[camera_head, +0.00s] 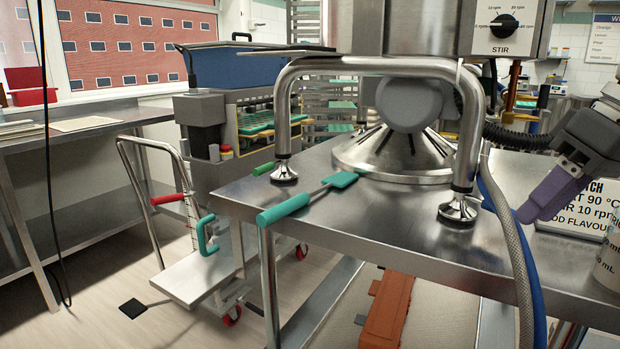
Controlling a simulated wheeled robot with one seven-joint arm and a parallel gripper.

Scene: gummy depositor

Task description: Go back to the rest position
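My gripper (534,212) enters from the right edge, above the right part of the steel table (400,240). Its dark grey body tilts down to the left and ends in a purple part. From this side I see one purple shape and cannot tell whether the fingers are apart or together. No held object can be made out. The purple tip is close to the blue hose and a printed sign (575,222), and I cannot tell whether it touches either.
A steel kettle stand (292,110) with a STIR dial (503,27) stands on the table. Grey and blue hoses (527,280) hang over the front edge. A teal-handled spatula (300,203) lies near the left edge. A trolley (195,278) stands at left; floor beside it is mostly clear.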

